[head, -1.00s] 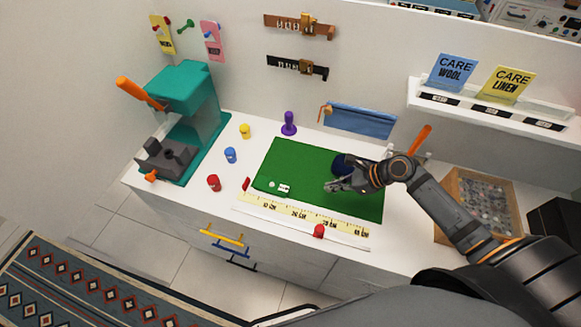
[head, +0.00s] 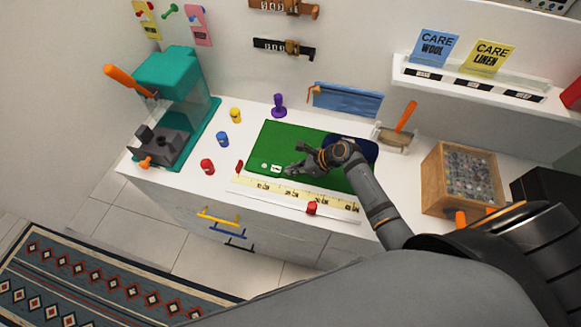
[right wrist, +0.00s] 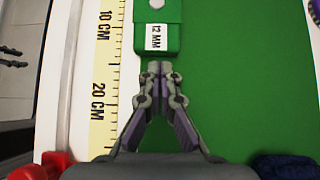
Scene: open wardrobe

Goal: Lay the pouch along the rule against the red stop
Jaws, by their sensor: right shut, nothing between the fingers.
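The green pouch (head: 276,169) lies on the green mat (head: 300,145), hard to tell from it by colour. Its white dot and "12 MM" label show; in the right wrist view the pouch (right wrist: 176,40) is at the top, alongside the rule (right wrist: 104,70). The yellow rule (head: 290,192) runs along the mat's front edge. The red stop (head: 239,166) is a small block near the rule's left end. My right gripper (head: 290,170) is shut and empty, its tips (right wrist: 160,68) at the pouch's near end; contact is unclear. My left gripper is out of view.
A dark blue pad (head: 365,148) lies at the mat's right end. A red knob (head: 311,208) stands at the rule's front side. Red, blue and yellow pegs (head: 222,139) stand left of the mat. A wooden box (head: 432,180) is to the right.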

